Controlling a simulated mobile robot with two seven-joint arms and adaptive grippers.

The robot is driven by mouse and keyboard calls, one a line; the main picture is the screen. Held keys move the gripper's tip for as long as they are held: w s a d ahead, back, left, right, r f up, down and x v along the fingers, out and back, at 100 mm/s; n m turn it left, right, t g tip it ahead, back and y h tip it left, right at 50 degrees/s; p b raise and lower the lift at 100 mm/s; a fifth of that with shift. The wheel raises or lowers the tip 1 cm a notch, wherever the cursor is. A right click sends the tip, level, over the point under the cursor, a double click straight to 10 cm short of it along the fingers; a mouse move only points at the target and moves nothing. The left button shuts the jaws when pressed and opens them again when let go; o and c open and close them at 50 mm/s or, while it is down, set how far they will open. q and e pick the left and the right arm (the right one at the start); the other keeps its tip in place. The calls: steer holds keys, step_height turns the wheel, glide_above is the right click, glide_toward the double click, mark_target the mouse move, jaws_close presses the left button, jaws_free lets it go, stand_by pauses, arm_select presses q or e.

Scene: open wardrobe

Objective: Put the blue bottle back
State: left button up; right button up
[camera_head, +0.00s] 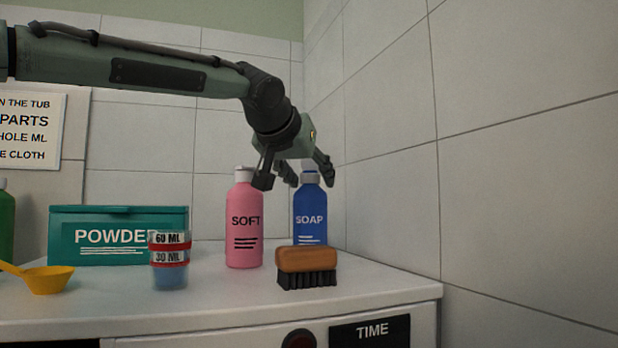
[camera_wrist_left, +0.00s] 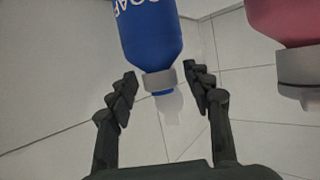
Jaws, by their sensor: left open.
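The blue bottle (camera_head: 311,208), labelled SOAP with a grey cap, stands upright on the white top at the back right, behind the brush. My left gripper (camera_head: 295,181) is open, just above and around the bottle's cap in the head view. In the left wrist view the blue bottle (camera_wrist_left: 152,38) shows upside down, its cap between the open fingertips of the gripper (camera_wrist_left: 160,76). I see gaps beside the cap, so the fingers are not closed on it. The brush hides the bottle's base. My right gripper is not in view.
A pink SOFT bottle (camera_head: 244,225) stands close to the left of the blue one. A brush (camera_head: 307,260) lies in front. A measuring cup (camera_head: 169,270), teal powder box (camera_head: 70,243) and yellow scoop (camera_head: 48,280) are left. A tiled wall (camera_head: 500,150) is at right.

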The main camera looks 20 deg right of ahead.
arm_select(q)
steer(key=b+v, duration=0.1)
steer(key=v, duration=1.1)
steer(key=shift+b, duration=0.35)
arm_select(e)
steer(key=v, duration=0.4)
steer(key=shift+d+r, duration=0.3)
arm_select(q)
steer(key=shift+w+f, duration=0.1)
